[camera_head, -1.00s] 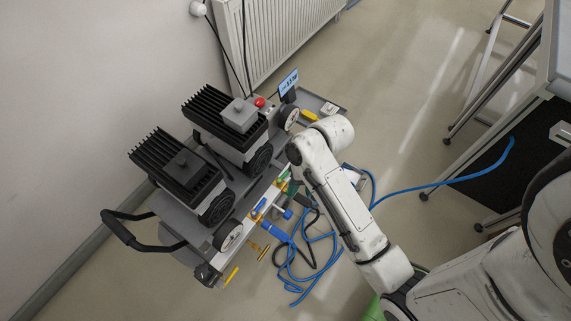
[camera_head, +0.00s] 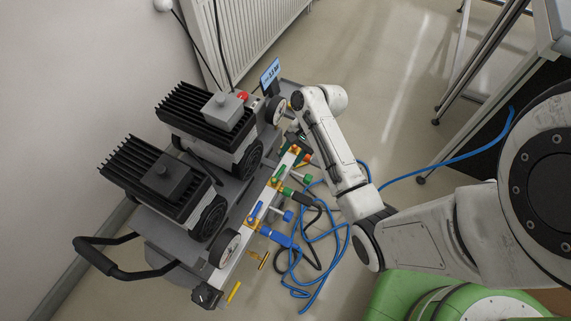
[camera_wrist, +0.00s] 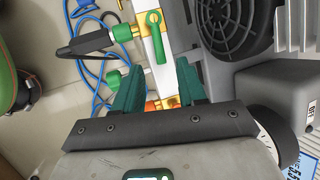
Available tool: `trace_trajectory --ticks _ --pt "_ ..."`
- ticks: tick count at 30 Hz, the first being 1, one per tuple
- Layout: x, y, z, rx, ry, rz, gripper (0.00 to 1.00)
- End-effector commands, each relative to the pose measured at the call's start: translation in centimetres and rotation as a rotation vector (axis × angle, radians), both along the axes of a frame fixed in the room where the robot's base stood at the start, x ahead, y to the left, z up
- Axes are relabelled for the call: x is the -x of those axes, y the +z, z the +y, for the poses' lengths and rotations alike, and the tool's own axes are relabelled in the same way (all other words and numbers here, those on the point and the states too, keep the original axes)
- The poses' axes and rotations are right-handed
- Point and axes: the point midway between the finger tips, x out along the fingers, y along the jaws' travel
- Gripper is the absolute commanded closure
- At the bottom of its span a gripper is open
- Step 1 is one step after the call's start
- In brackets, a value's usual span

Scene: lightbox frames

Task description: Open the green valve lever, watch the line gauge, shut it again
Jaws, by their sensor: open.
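The green valve lever (camera_wrist: 156,38) lies lengthwise along the white manifold rail in the wrist view, its free end pointing toward my jaws. In the head view the green lever (camera_head: 279,174) sits on the rail beyond the blue lever (camera_head: 255,213). My gripper (camera_wrist: 160,86) has its two green fingers apart, one either side of the rail, with nothing visibly clamped. An orange-red part (camera_wrist: 163,103) shows between the fingers. White dial gauges stand at the rail's near end (camera_head: 225,248) and far end (camera_head: 276,110); their needles are too small to read.
Two finned black pumps (camera_head: 160,180) stand on the cart beside the rail. A small display (camera_head: 270,76) stands at the cart's far end. Blue hose (camera_head: 312,283) and dark cable lie looped on the floor to the right. A black handle (camera_head: 95,255) juts out left.

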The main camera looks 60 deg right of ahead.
Motion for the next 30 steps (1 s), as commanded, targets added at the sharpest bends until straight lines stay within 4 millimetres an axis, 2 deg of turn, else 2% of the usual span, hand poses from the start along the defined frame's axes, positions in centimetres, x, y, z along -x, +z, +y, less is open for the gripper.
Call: trace_trajectory --ticks 1,7,12,20,30 --pt "-0.2 -1.1 0.4 -0.002 0.001 0.002 0.59" --pt "-0.9 -3.2 1.3 0.0 0.001 0.0 0.59" --pt "-1.2 -3.9 1.6 0.001 0.001 0.0 0.59" --pt "-1.2 -3.9 1.6 0.001 0.001 0.0 0.59" --pt "-1.2 -3.9 1.6 0.001 0.002 -0.001 0.91"
